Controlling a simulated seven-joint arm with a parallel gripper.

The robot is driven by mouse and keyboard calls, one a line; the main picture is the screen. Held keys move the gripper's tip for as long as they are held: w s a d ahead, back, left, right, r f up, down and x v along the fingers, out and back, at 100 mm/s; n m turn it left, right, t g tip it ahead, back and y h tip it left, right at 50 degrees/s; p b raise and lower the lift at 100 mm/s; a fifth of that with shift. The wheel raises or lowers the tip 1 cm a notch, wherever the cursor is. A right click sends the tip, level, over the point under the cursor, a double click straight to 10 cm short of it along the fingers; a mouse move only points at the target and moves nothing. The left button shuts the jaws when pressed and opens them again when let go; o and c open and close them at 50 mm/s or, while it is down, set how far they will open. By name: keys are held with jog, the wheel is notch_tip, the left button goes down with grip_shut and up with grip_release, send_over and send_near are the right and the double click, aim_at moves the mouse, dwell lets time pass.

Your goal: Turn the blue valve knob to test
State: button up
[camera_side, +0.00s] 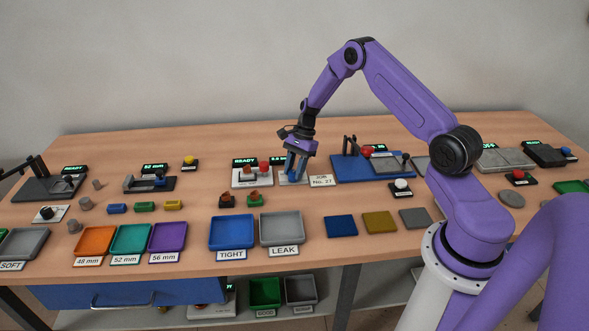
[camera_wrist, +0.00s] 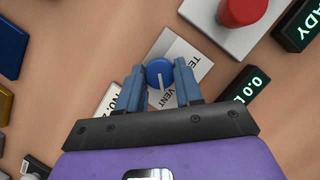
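The blue valve knob (camera_wrist: 159,73) sits on a white plate (camera_wrist: 194,72) lettered TEST and VENT. Its white pointer line points down in the wrist view, toward the VENT lettering; TEST is to its upper right. My gripper (camera_wrist: 160,68) has its two blue fingers on either side of the knob, very close to it. I cannot tell whether they touch it. In the side view my gripper (camera_side: 296,172) points down over the plate (camera_side: 288,181), and the fingers hide the knob there.
A red button (camera_wrist: 240,10) on a pale base is close by, with green displays (camera_wrist: 256,88) beside it. The JOB sign (camera_side: 321,180) stands right of my gripper. A blue board (camera_side: 350,168) with a fixture is farther right. Coloured trays (camera_side: 231,246) line the front.

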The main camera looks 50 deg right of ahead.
jog(key=shift+n, duration=0.3)
jog(key=n+g, duration=0.1)
jog(key=n, duration=0.2)
jog(key=shift+w+n+g, duration=0.15)
jog(key=shift+n+g, duration=0.25)
jog(key=n+g+h, duration=0.1)
jog(key=n, duration=0.3)
jog(key=shift+w, duration=0.1)
jog(key=n, duration=0.2)
jog(key=n+g+h, duration=0.1)
jog(key=n, duration=0.2)
jog(key=shift+w+a+r+h, duration=0.1)
jog(key=shift+a+h, duration=0.05)
jog(key=shift+h, duration=0.15)
jog(key=shift+a+n+g+h, duration=0.15)
jog(key=shift+n+h, duration=0.3)
jog(key=shift+n, duration=0.7)
jog(key=shift+d+n+g+h, duration=0.15)
jog(key=shift+n+h, duration=0.3)
jog(key=shift+n, duration=0.7)
jog(key=shift+a, duration=0.1)
jog(key=o, duration=1)
